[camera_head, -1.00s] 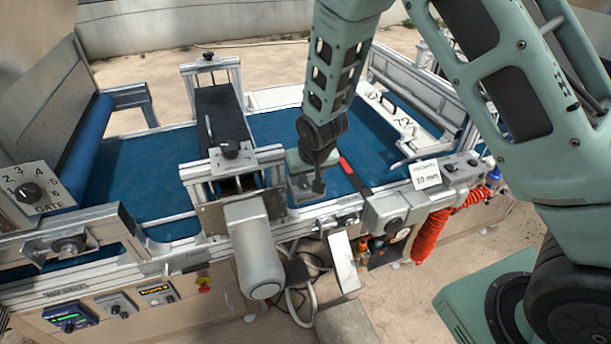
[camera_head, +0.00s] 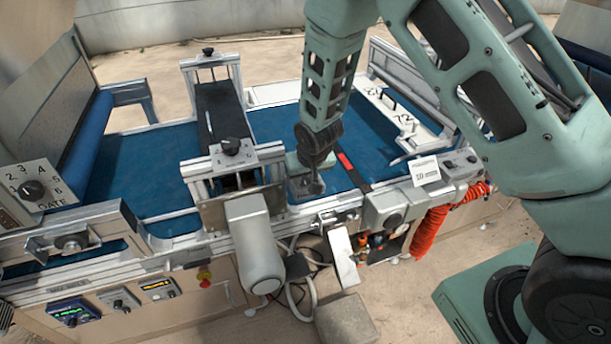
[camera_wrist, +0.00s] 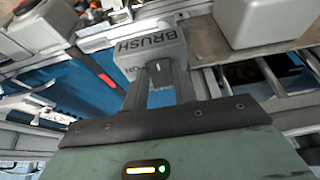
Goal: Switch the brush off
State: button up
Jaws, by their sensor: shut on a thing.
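The grey box lettered BRUSH (camera_wrist: 150,38) fills the upper middle of the wrist view, with its lettering upside down. Part of an ON-like mark shows beside my fingers. My gripper (camera_wrist: 160,70) has its two dark fingers close together against the box face. It is shut on the brush switch, whose knob is mostly hidden between the fingers. In the head view my gripper (camera_head: 313,186) points down at the near edge of the blue belt (camera_head: 370,130), and hides most of the box.
A grey motor housing (camera_head: 254,245) juts out left of my gripper. A dark bar with a red strip (camera_head: 349,166) lies close on the right. A grey knob box (camera_head: 390,207), a white label (camera_head: 424,170) and an orange coiled hose (camera_head: 432,232) are further right.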

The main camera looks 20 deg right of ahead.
jog(key=shift+w+r+g, duration=0.15)
jog(key=shift+w+g, duration=0.1)
jog(key=shift+g, duration=0.25)
jog(key=shift+o, duration=0.2)
jog(key=shift+w+g+p, duration=0.25)
jog(key=shift+g, duration=0.7)
jog(key=shift+w+g+p, duration=0.2)
jog(key=shift+w+g, duration=0.05)
jog(key=shift+g, duration=0.7)
jog(key=shift+c, duration=0.2)
jog(key=o, duration=1)
jog(key=shift+r, duration=0.15)
notch_tip(320, 180, up, 17)
jog(key=b, duration=0.5)
jog(key=shift+w, duration=0.35)
jog(key=shift+r, duration=0.1)
